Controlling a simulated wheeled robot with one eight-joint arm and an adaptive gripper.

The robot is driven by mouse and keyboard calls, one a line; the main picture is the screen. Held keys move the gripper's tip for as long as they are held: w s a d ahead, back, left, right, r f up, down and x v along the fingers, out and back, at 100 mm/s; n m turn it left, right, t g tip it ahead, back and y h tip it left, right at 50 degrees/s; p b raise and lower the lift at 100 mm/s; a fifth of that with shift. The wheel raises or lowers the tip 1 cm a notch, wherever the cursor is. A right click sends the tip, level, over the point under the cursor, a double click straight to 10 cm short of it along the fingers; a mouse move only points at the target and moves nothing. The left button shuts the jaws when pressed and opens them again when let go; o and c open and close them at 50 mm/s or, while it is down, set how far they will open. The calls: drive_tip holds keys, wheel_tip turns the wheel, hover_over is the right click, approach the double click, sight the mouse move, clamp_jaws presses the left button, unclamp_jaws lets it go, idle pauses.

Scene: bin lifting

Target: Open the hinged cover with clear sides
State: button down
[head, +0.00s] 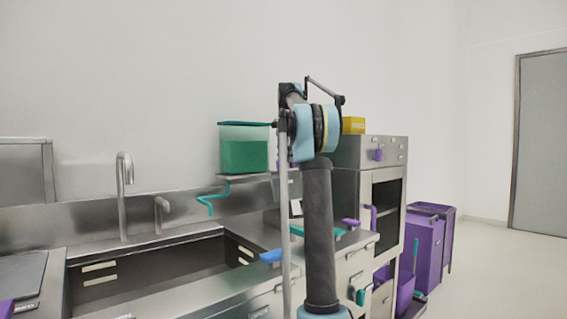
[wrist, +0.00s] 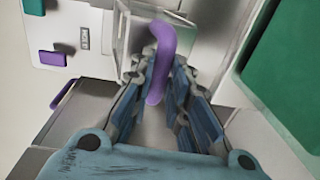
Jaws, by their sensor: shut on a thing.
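In the wrist view the cover with clear sides (wrist: 130,38) is at the top middle, partly cut off by the frame. A curved purple handle (wrist: 161,38) is at its front. My gripper (wrist: 159,72) has its two blue-grey fingers on either side of this handle and is shut on it. How far the cover is raised cannot be told. In the head view my arm stands in front of the counter, and my gripper and the cover cannot be made out behind it.
A green container with a see-through upper part (head: 244,154) stands on a wall shelf left of my arm. The sink (head: 150,262) is at the lower left. A steel cabinet (head: 400,190) and purple bins (head: 424,240) stand to the right. Open floor lies beyond them.

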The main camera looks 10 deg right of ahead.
drive_tip(key=w+a, duration=0.3)
drive_tip(key=w, duration=0.2)
drive_tip(key=shift+w+a+r, duration=0.15)
drive_tip(key=shift+w+r, duration=0.25)
drive_tip(key=c, duration=1.5)
unclamp_jaws()
drive_tip(key=shift+c, duration=0.2)
drive_tip(key=shift+r, duration=0.1)
wheel_tip(320, 180, up, 7)
